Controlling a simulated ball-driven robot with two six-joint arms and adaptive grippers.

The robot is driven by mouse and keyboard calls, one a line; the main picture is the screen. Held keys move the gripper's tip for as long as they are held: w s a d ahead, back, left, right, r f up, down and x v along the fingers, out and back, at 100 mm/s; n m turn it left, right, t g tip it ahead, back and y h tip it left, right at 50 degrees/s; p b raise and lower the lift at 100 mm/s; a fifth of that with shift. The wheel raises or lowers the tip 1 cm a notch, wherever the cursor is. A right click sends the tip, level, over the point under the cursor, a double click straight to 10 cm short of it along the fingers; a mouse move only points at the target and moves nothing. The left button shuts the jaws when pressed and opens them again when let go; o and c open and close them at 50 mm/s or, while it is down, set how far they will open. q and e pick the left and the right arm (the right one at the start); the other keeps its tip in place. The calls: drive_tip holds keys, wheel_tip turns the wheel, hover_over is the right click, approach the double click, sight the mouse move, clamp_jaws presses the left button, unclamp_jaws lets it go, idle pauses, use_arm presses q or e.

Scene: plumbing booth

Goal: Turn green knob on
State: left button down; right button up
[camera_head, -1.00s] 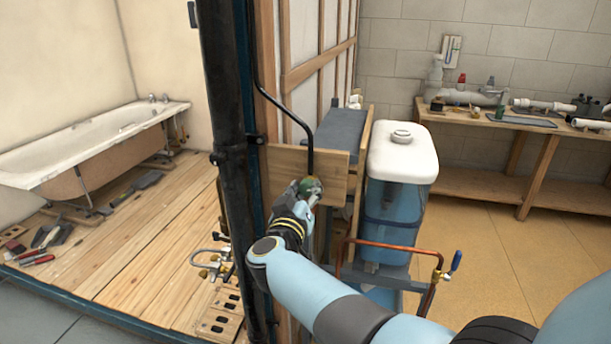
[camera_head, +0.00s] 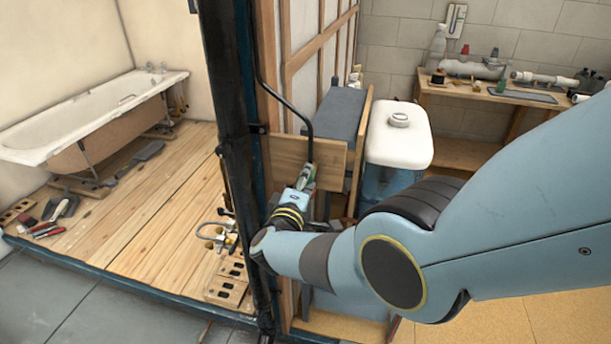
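The green knob (camera_head: 310,171) sits at the lower end of a black pipe (camera_head: 310,145), in front of a wooden board. Only a small green part of it shows. My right arm comes in from the right, and my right gripper (camera_head: 304,183) is at the knob, pointing up and away. Its fingers overlap the knob in the picture and look very close or touching. The fingers are too small and hidden to tell whether they are closed on it. My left gripper is not in view.
A wooden board (camera_head: 283,153) stands behind the knob. A black post (camera_head: 234,150) rises just left of my gripper. A white-topped tank (camera_head: 398,140) stands to the right, partly behind my arm. A bathtub (camera_head: 95,112) is at the left, and a workbench (camera_head: 478,97) is at the back right.

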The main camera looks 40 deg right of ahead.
drive_tip(key=shift+a+f+n, duration=0.1)
drive_tip(key=shift+n, duration=1.7)
drive_tip(key=o, duration=1.1)
drive_tip(key=shift+o, duration=0.2)
